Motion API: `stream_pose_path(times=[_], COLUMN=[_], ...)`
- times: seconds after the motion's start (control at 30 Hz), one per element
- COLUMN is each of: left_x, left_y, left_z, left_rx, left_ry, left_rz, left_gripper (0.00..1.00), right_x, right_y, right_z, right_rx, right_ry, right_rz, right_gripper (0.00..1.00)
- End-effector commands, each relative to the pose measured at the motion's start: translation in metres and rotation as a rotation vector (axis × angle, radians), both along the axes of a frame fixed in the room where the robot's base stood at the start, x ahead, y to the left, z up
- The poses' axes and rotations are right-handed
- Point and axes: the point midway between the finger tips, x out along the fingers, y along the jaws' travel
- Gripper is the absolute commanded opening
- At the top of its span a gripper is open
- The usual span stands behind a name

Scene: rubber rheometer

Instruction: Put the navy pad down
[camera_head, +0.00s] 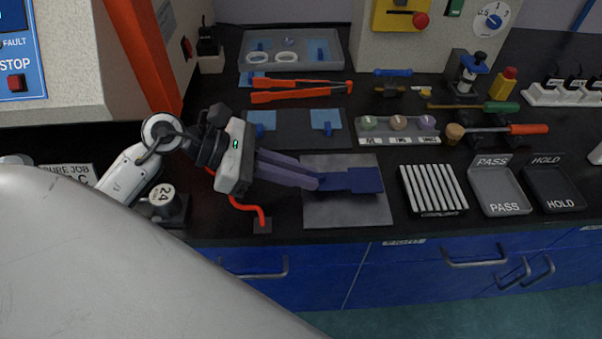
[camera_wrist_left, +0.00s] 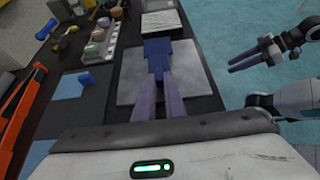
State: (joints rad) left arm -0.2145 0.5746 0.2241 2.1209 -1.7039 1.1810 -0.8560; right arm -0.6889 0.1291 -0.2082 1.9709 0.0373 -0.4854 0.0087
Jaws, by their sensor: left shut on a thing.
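The navy pad (camera_head: 364,181) is a flat dark blue piece with a narrower tab towards my left gripper (camera_head: 316,183). That gripper is shut on the tab, its long purple fingers reaching in from the left. The pad lies over the middle of a grey mat (camera_head: 345,216); I cannot tell whether it touches the mat. In the left wrist view the pad (camera_wrist_left: 158,48) shows at the fingertips, over the mat (camera_wrist_left: 195,65). My right gripper (camera_wrist_left: 232,63) shows only in the left wrist view, off to the right, empty, with its fingers apart.
A white ribbed rack (camera_head: 433,188), a PASS tray (camera_head: 499,190) and a HOLD tray (camera_head: 553,188) stand right of the mat. Behind are a dark mat with blue pieces (camera_head: 290,140), orange tongs (camera_head: 300,90) and a weight holder (camera_head: 398,131). The counter's front edge is close.

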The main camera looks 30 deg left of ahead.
Motion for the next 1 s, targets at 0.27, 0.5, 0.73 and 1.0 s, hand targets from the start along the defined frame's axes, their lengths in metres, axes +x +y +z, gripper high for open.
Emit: stream_pose_path(times=[0.27,0.5,0.73,1.0], left_x=[0.0,0.0,0.0,0.0], left_y=[0.0,0.0,0.0,0.0], left_z=[-0.002,-0.011,-0.014,-0.014], left_rx=[0.001,0.001,0.001,0.001], left_ry=[-0.001,-0.001,-0.001,0.001], left_rz=[0.0,0.0,0.0,0.0], left_gripper=[0.0,0.0,0.0,0.29], right_x=[0.002,0.002,0.002,0.004], right_y=[0.0,0.001,0.003,0.004], right_z=[0.001,-0.007,-0.009,-0.005], right_rx=[0.0,-0.002,-0.002,0.001], right_ry=[-0.004,-0.003,-0.001,-0.008], right_rz=[0.0,0.003,0.008,0.007], right_gripper=[0.31,0.31,0.31,0.31])
